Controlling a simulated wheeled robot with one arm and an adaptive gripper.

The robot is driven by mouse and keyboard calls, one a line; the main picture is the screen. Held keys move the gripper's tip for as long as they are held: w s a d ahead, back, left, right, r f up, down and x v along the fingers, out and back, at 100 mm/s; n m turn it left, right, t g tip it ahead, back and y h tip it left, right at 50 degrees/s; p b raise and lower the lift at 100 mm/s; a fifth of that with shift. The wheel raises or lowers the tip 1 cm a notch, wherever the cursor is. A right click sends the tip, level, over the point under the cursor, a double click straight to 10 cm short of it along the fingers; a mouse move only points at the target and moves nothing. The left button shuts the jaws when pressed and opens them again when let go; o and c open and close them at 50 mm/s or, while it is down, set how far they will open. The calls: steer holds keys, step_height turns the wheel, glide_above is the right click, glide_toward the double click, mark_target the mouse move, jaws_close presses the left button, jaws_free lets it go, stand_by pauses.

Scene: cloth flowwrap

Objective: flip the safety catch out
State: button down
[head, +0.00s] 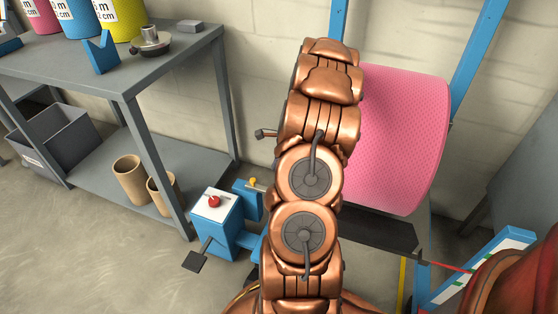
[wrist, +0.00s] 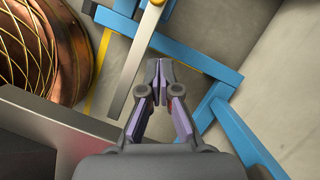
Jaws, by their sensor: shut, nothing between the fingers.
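I cannot tell which part is the safety catch. In the head view my arm hides the gripper and part of the pink roll (head: 402,140). A dark handle-like piece (head: 265,134) sticks out left of my arm.
A blue unit (head: 222,235) with a red button (head: 214,201) and a dark pedal-like plate (head: 195,261) stands left of my arm. A grey shelf table (head: 135,75) is at the left, with cardboard tubes (head: 127,180) below. A dark bar (head: 380,237) lies under the roll.

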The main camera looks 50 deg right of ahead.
steer(key=w+a+f+b, duration=0.1)
steer(key=w+a+f, duration=0.1)
steer(key=f, duration=0.1)
steer(key=w+a+f+b, duration=0.1)
steer(key=f, duration=0.1)
steer(key=shift+w+a+b, duration=0.35)
steer(key=shift+w+a, duration=0.05)
